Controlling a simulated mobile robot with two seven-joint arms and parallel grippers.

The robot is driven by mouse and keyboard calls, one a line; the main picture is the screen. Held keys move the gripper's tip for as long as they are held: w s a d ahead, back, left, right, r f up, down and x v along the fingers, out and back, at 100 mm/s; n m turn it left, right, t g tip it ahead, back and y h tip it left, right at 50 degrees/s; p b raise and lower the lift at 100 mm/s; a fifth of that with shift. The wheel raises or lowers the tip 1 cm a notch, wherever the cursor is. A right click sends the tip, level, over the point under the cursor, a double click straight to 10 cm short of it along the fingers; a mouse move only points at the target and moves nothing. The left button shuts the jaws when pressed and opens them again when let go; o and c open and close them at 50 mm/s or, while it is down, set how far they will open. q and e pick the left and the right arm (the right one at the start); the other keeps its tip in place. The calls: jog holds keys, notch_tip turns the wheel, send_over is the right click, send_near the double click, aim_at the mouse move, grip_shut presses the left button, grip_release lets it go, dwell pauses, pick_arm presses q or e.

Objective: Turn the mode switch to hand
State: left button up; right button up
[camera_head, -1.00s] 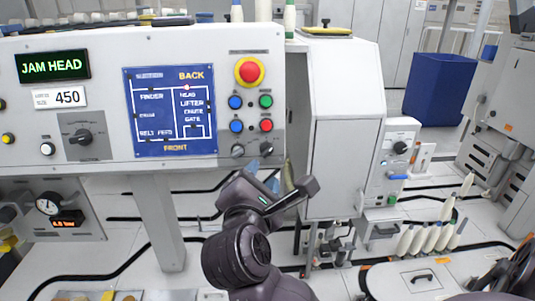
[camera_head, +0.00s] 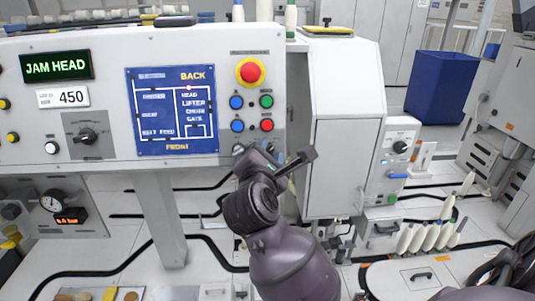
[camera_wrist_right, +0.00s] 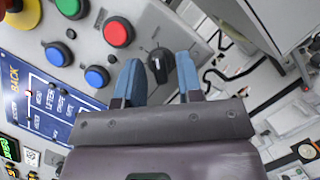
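A black rotary knob (camera_wrist_right: 158,65) with a pointer stands on the grey panel below the red button in the right wrist view. It seems to be the mode switch; its label is too small to read. My right gripper (camera_wrist_right: 158,80) has its two blue fingers apart, one on each side of the knob; I cannot tell whether they touch it. In the head view my right gripper (camera_head: 264,160) is at the panel's lower right corner and hides its fingertips. Another black selector (camera_head: 87,136) sits on a grey plate at the panel's left.
The panel holds a red stop button (camera_head: 250,72), coloured push buttons (camera_head: 267,125) and a blue diagram (camera_head: 172,110). A white cabinet (camera_head: 345,165) stands close to the right of the gripper. A blue bin (camera_head: 438,88) is farther back.

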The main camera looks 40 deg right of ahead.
grip_shut()
